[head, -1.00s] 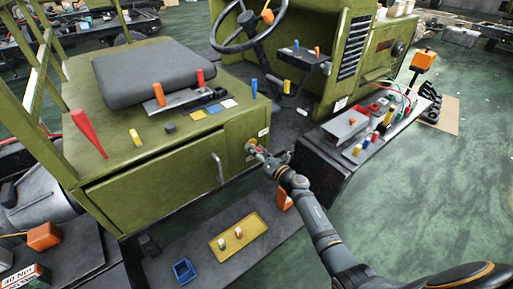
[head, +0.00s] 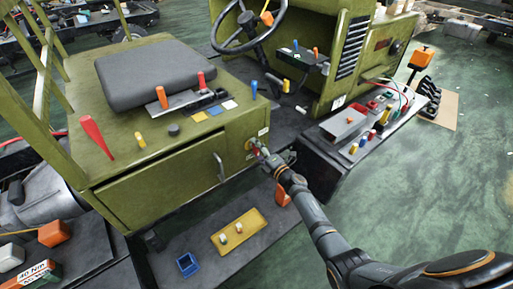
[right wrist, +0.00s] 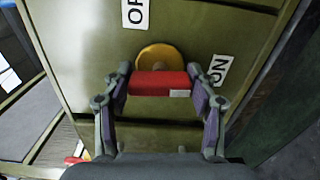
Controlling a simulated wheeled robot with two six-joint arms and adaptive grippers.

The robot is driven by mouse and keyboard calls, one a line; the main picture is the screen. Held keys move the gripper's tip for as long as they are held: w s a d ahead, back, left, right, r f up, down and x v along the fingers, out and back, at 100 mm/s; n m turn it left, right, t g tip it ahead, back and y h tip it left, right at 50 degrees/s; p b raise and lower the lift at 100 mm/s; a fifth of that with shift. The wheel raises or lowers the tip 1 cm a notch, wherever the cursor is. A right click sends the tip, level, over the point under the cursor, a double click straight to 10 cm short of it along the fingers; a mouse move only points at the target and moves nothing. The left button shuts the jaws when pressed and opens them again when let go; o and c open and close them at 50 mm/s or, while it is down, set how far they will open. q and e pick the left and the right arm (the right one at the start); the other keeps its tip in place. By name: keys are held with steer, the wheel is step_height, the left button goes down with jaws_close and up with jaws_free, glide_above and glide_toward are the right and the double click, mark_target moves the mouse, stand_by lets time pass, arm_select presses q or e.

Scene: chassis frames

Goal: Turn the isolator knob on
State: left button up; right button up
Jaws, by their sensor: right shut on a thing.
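The isolator knob has a red handle (right wrist: 160,84) on a round yellow base (right wrist: 158,56), set in the green panel. In the right wrist view the handle lies level across the picture, with a white mark near its right end. An "ON" label (right wrist: 217,71) is to the right and a partly cut-off "OF" label (right wrist: 135,13) is above. My right gripper (right wrist: 164,90) is shut on the red handle, one finger at each end. In the head view this gripper (head: 258,149) is at the panel's right end, covering most of the knob. My left gripper is not in view.
A silver door handle (head: 219,167) is on the green cabinet left of the knob. A yellow tray (head: 239,232) and a blue box (head: 187,264) lie on the dark step below. A dark bench (head: 335,140) with small parts stands to the right.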

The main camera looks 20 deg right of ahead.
steer(key=shift+m, duration=0.5)
steer(key=o, duration=1.2)
steer(key=shift+c, duration=0.2)
steer(key=v, duration=1.2)
